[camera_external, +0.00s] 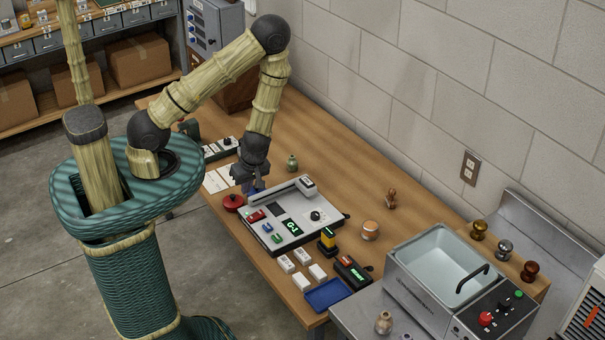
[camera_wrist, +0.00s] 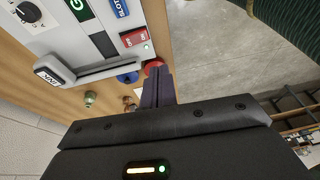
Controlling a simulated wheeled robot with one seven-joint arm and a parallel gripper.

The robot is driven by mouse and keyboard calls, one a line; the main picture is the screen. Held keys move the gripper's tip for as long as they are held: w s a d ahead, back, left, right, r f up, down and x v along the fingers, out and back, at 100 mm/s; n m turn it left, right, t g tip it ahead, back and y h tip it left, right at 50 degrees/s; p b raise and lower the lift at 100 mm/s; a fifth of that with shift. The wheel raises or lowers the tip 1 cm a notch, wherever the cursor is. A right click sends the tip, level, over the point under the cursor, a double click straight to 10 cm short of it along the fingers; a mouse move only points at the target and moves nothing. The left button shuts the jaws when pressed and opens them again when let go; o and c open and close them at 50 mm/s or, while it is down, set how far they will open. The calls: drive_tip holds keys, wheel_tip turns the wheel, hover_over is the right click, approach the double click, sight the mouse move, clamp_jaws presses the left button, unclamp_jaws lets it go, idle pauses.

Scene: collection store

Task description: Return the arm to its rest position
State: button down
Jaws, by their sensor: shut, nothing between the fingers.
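My arm is bent over the wooden table (camera_external: 345,165) in the external view. It reaches up from my base and then down, with the elbow high. My gripper (camera_external: 254,188) points down near the back left corner of a white device panel (camera_external: 315,215). In the wrist view my gripper (camera_wrist: 157,88) shows its dark fingers shut together, with nothing between them. The fingertips appear close to a round red object (camera_wrist: 153,66) and a round blue object (camera_wrist: 128,78) beside the panel. How high the tips are above the table is hard to tell.
A metal basin (camera_external: 440,262) stands at the right. A block wall (camera_external: 430,90) runs behind.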

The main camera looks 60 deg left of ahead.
idle(0.6)
drive_tip(key=w+d+r+m+t+h+b, duration=0.25)
drive_tip(key=w+r+m+h, duration=0.2)
drive_tip(key=r+m, duration=0.4)
drive_tip(key=s+a+r+m+y+b, duration=0.1)
drive_tip(key=s+a+r+m, duration=0.1)
drive_tip(key=r+m, duration=0.7)
wheel_tip(320, 180, up, 2)
drive_tip(key=shift+a+r+m+t+b, duration=0.25)
drive_tip(key=shift+a+m+t+b, duration=0.15)
drive_tip(key=shift+a+t, duration=0.1)
drive_tip(key=shift+w, duration=0.1)
idle(1.8)
